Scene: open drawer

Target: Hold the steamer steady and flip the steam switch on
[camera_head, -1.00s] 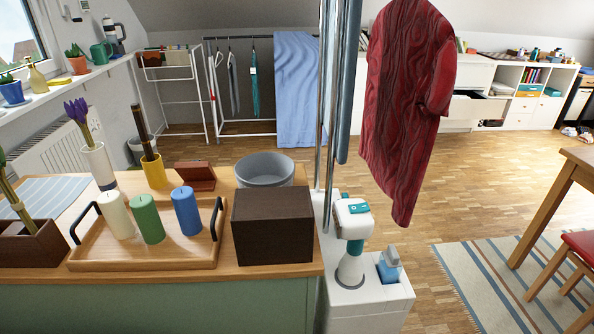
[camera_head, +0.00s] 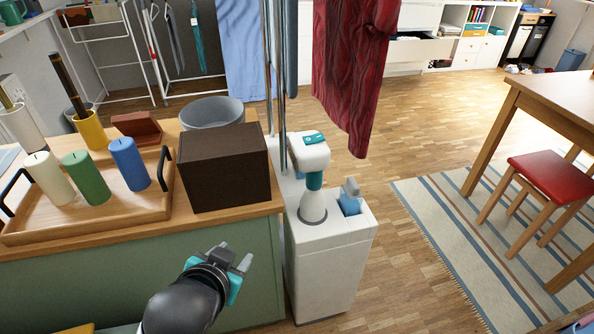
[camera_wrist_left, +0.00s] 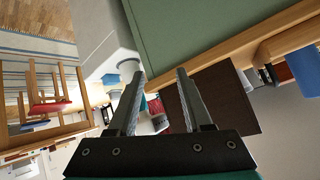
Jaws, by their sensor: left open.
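The steamer (camera_head: 312,152) is white with a teal collar and a teal panel (camera_head: 315,139) on its head. It stands upright in the white base unit (camera_head: 335,250) beside the counter. A small mark shows on the panel; I cannot tell the switch's position. My left gripper (camera_head: 236,257) is open and empty, in front of the green cabinet, left of and apart from the base unit. In the left wrist view its two fingers (camera_wrist_left: 160,75) stand apart, with the base unit (camera_wrist_left: 90,35) at the upper left. My right gripper is not in view.
A dark brown box (camera_head: 225,170) and a wooden tray (camera_head: 90,222) with candles sit on the counter left of the steamer. Metal poles and a hanging red shirt (camera_head: 350,70) stand behind it. Floor is clear between the base unit and the striped rug (camera_head: 440,215).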

